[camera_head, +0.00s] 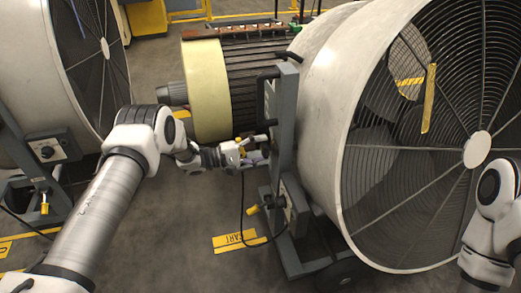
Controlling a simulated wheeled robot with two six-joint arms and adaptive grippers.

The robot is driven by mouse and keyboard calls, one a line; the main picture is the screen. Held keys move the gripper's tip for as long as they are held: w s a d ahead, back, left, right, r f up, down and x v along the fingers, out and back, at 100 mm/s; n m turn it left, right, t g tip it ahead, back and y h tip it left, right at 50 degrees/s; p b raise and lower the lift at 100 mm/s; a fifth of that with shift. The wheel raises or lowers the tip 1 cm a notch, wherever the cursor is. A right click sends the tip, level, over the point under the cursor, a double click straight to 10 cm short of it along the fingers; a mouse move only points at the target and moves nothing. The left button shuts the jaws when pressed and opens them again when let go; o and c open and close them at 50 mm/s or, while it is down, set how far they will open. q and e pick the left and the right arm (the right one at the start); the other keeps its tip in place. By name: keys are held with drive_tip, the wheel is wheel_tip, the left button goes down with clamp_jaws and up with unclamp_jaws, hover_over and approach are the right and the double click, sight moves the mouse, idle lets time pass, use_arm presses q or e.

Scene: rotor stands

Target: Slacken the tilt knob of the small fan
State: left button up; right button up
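A large drum fan (330,100) with a round wire guard fills the right side, held in a grey stand (283,120). A second drum fan (22,90) is cut off at the left edge. I cannot tell by size which one is the small fan. My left gripper (257,152) reaches the left side of the right fan's stand upright. Its fingertips are small and partly merge with the stand, so I cannot tell whether they touch or hold a knob. No tilt knob shows clearly there. My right arm shows at the right edge; its gripper is out of view.
A ribbed motor (210,88) with a cream end ring stands behind my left gripper. A control box (293,205) and a black cable (243,215) are low on the right stand. A yellow floor label (238,240) lies on open floor in front.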

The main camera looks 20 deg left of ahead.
use_arm(q)
drive_tip(key=shift+a, duration=0.1)
drive_tip(key=v, duration=1.1)
drive_tip(key=shift+s+a, duration=0.25)
drive_tip(key=shift+s, duration=0.1)
